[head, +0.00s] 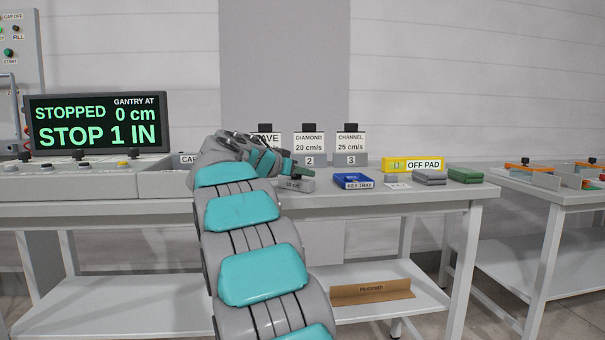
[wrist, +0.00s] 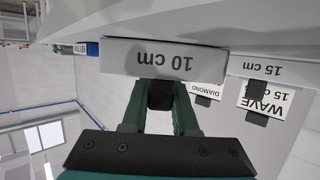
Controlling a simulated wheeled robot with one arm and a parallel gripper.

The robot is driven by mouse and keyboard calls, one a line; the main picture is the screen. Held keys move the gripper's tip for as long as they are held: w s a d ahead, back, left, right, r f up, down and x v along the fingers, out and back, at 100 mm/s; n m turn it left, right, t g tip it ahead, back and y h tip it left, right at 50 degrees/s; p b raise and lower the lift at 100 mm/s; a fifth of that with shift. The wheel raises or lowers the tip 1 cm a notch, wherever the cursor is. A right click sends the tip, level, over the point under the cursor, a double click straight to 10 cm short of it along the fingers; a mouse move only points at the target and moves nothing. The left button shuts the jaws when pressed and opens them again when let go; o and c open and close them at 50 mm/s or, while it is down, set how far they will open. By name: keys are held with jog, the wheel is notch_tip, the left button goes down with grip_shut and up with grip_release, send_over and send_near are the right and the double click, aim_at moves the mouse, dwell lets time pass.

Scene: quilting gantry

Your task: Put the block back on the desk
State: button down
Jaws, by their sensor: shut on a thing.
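The grey block labelled "10 cm" (wrist: 165,62) is between the fingers of my gripper (wrist: 160,105) in the wrist view, which shows the scene upside down. The jaws are shut on its black handle. In the head view the block (head: 295,184) is at the desk's front edge, and my gripper (head: 292,172) is partly hidden by my arm. The white desk (head: 420,194) lies right at the block; whether they touch, I cannot tell. A second block labelled "15 cm" (wrist: 262,68) is to the right in the wrist view.
A blue key tray (head: 353,181), a yellow off pad (head: 412,165) and grey and green boxes (head: 465,175) are on the desk to the right. Cards for Wave, Diamond (head: 309,143) and Channel (head: 351,143) stand behind. A display (head: 97,122) reads "STOP 1 IN".

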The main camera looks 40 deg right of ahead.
jog(key=shift+f, duration=0.1)
jog(key=c, duration=0.7)
grip_release()
jog(key=shift+r, duration=0.2)
jog(key=b+v, duration=0.1)
jog(key=v, duration=1.1)
